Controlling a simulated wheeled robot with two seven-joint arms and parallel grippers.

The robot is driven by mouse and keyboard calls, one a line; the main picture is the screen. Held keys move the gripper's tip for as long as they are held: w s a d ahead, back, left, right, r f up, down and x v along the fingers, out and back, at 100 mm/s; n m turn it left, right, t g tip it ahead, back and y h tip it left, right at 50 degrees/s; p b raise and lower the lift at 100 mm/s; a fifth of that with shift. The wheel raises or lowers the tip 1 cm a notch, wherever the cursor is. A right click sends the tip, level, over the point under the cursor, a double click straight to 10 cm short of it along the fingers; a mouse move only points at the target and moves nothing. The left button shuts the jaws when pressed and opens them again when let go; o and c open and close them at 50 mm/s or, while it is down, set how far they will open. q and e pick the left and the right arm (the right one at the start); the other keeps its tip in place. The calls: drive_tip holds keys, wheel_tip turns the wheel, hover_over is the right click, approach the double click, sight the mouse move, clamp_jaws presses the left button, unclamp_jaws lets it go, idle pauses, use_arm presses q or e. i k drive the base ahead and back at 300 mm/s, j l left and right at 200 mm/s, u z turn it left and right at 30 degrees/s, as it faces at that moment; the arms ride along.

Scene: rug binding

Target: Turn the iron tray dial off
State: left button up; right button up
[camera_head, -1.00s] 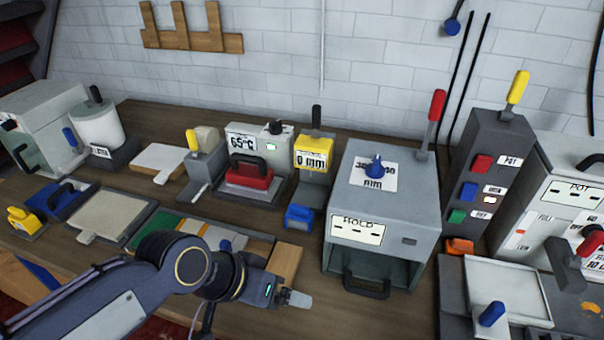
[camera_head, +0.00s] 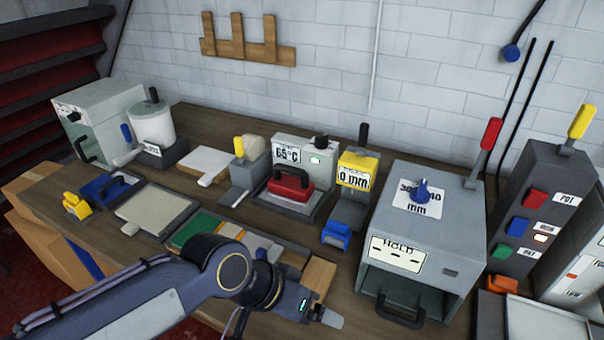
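The iron tray is a grey unit with a red-handled iron (camera_head: 290,184) resting on it. Behind the iron stands its panel (camera_head: 288,153), which reads 65°C. A black dial (camera_head: 321,142) sits on top of the panel at its right, above a small lit greenish-white light (camera_head: 316,160). My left gripper (camera_head: 331,317) is at the bottom centre, in front of the bench items and well apart from the dial. Its fingers show as one grey tip, so its opening cannot be told. My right gripper is not in view.
A yellow 0 mm gauge (camera_head: 357,171) with a black lever stands right of the dial. A large grey HOLD box (camera_head: 436,215) is farther right. A blue block (camera_head: 336,235) and a wooden block (camera_head: 318,274) lie in front. A white board (camera_head: 206,162) lies left.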

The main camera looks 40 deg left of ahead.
sight(321, 142)
drive_tip(key=k+j+u, duration=0.2)
drive_tip(key=j+u, duration=0.2)
drive_tip(key=k+j+u, duration=0.1)
drive_tip(key=j+u, duration=0.25)
drive_tip(key=k+j+u, duration=0.1)
drive_tip(key=j+u, duration=0.65)
drive_tip(key=j, duration=0.15)
drive_tip(key=i+l, duration=0.35)
drive_tip(key=i, duration=0.1)
